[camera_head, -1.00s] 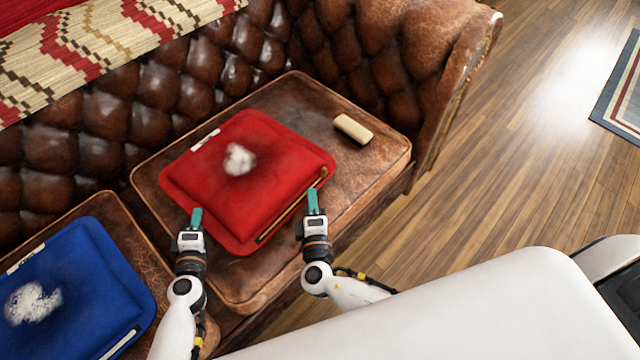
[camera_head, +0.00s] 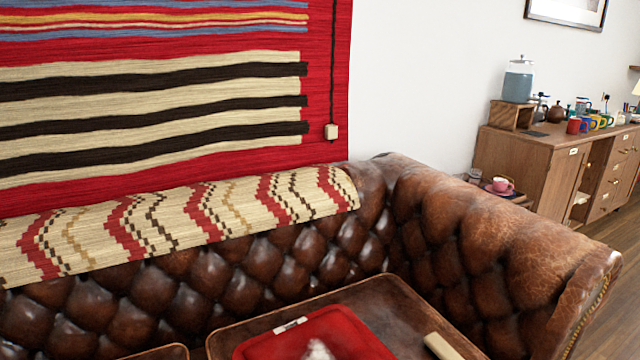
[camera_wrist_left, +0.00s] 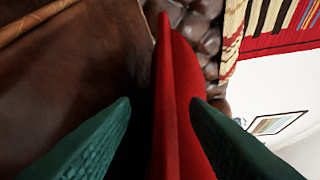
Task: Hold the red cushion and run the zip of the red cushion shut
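The red cushion (camera_head: 285,340) lies on the brown leather seat, with only its back part inside the head view. A white tag is on its back edge and a bit of white stuffing shows at the bottom of the picture. The zip is out of view. In the left wrist view, the green fingers of my left gripper (camera_wrist_left: 160,108) stand apart on either side of an edge of the red cushion (camera_wrist_left: 178,115). A dark gap shows between the left finger and the cloth; the right finger overlaps the cloth, and contact is unclear. My right gripper is out of view.
A beige block (camera_head: 438,346) lies on the seat (camera_head: 385,300) right of the cushion. The tufted sofa back (camera_head: 240,285) and arm (camera_head: 500,240) rise behind and to the right. A wooden cabinet (camera_head: 525,165) with mugs and a drink dispenser (camera_head: 518,80) stands further right.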

